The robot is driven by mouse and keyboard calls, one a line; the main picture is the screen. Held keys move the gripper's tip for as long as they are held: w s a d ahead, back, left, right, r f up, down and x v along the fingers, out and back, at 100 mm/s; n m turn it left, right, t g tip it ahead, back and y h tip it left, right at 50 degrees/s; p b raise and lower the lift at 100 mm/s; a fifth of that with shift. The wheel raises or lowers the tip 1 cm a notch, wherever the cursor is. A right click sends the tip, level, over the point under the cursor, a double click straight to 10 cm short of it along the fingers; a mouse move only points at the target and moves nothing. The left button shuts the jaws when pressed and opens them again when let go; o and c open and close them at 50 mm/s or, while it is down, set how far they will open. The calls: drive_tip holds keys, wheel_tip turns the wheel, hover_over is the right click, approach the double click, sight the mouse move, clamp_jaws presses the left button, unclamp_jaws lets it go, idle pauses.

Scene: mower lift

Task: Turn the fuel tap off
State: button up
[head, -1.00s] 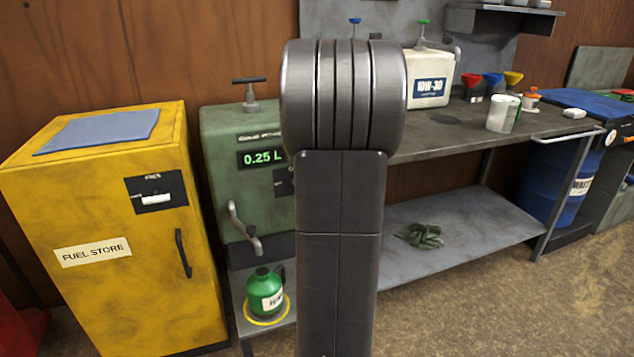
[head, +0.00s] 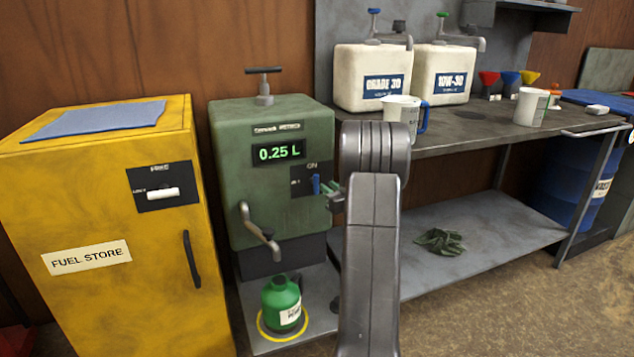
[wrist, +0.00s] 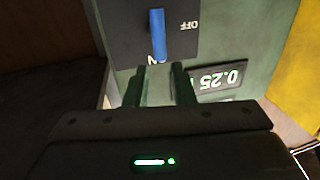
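The fuel tap is a blue lever (head: 315,184) on a black plate on the front of the green fuel dispenser (head: 225,140). In the head view the lever stands upright, toward the ON mark above it; OFF is to its left. The wrist view shows the blue lever (wrist: 158,34) upside down, in line with ON. My gripper (head: 329,194) is just right of the lever in the head view. In the wrist view my gripper (wrist: 159,75) has its two fingers apart, empty, with the lever beyond the gap. No contact shows.
The dispenser display (head: 279,152) reads 0.25 L. A green can (head: 281,300) stands under the spout (head: 262,235) on a yellow ring. A yellow fuel store (head: 90,220) is at left. The bench (head: 455,140) at right holds white containers and a mug (head: 402,112).

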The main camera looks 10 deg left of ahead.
sight(316, 178)
drive_tip(key=b+x, duration=0.1)
drive_tip(key=x, duration=0.7)
drive_tip(key=shift+f, duration=0.1)
clamp_jaws()
